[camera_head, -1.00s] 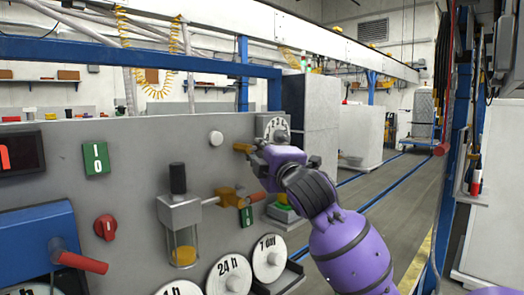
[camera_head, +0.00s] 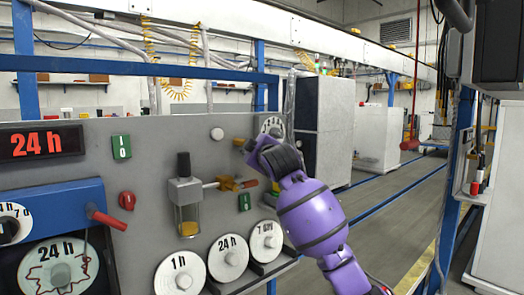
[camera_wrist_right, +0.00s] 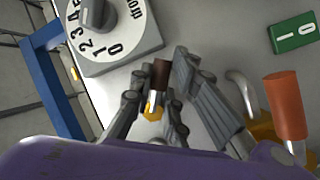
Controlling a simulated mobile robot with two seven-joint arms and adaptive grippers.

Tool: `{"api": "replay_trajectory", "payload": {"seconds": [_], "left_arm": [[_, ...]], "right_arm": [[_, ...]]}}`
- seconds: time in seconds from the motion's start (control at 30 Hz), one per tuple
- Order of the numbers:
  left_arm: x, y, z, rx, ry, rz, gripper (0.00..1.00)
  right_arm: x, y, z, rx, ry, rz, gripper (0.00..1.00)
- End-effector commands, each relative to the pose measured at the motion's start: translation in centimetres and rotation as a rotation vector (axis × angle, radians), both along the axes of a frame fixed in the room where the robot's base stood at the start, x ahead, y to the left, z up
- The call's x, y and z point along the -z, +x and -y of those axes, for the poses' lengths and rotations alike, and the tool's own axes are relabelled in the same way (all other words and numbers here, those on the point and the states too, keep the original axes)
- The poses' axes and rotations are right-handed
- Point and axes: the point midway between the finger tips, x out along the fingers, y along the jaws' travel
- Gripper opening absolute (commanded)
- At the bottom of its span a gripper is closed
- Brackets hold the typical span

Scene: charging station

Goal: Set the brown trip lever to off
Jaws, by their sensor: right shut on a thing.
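The brown trip lever (camera_wrist_right: 161,74) has a short dark brown grip and a brass nut, seen in the right wrist view between my fingers. My right gripper (camera_wrist_right: 158,88) is shut on it. In the head view my right gripper (camera_head: 250,146) is at the upper right of the grey panel (camera_head: 160,150), just below the numbered dial (camera_head: 270,126). There the gripper hides most of the lever, and a brass piece (camera_head: 239,143) shows at its left. My left gripper is not in view.
A green switch plate (camera_wrist_right: 292,33) is close by. Round discs (camera_head: 226,257) line the lower panel. Open floor lies to the right.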

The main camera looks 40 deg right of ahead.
Motion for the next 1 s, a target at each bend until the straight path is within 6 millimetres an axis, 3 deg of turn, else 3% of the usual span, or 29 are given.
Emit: {"api": "replay_trajectory", "payload": {"seconds": [0.6,1.0], "left_arm": [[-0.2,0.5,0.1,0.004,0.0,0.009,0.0],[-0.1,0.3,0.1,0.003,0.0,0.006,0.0]], "right_arm": [[1.5,0.3,-1.6,0.0,0.584,-0.059,0.0],[1.7,0.2,-2.5,0.002,0.882,-0.084,0.0]]}}
